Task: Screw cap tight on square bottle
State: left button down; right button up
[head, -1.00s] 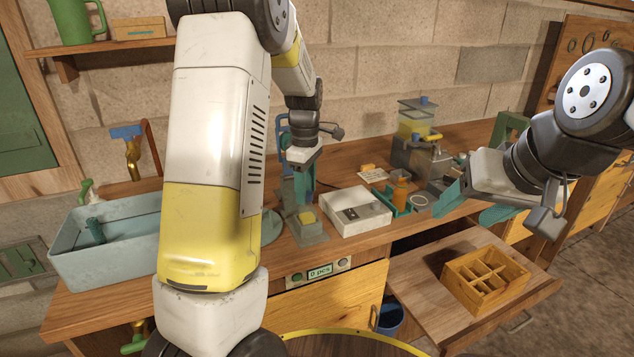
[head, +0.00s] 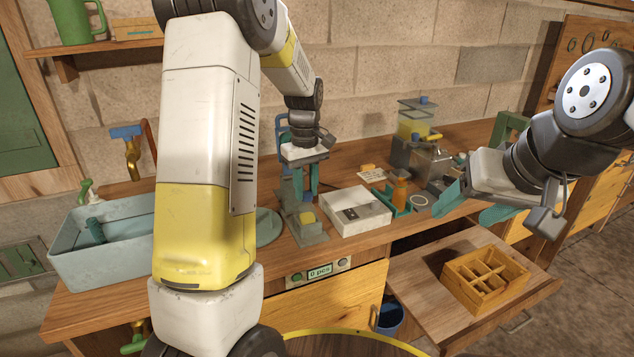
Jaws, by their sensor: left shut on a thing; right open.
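My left gripper (head: 305,187) points straight down over a grey fixture (head: 308,238) on the workbench. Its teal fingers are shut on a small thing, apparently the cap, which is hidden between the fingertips. The square bottle cannot be made out clearly; the area under the fingers is small and partly covered. A yellow block (head: 307,217) shows at the front of the fixture, just below the fingers. My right gripper (head: 476,207) is open and empty, held in the air at the right, above the bench's front edge and well away from the fixture.
A white box (head: 355,213) stands right of the fixture, then an orange bottle (head: 400,194) beside a teal holder (head: 392,206). A blue-grey basin (head: 75,262) is at left. An open drawer (head: 420,292) holds a divided wooden box (head: 487,292).

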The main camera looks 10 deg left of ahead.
pick_arm(q)
jog(key=m, duration=0.6)
jog(key=shift+a+m, duration=0.1)
jog(key=shift+m, duration=0.3)
jog(key=m, duration=0.5)
jog(key=c, duration=1)
grip_release()
jog(key=shift+c, duration=0.2)
jog(key=shift+c, duration=0.4)
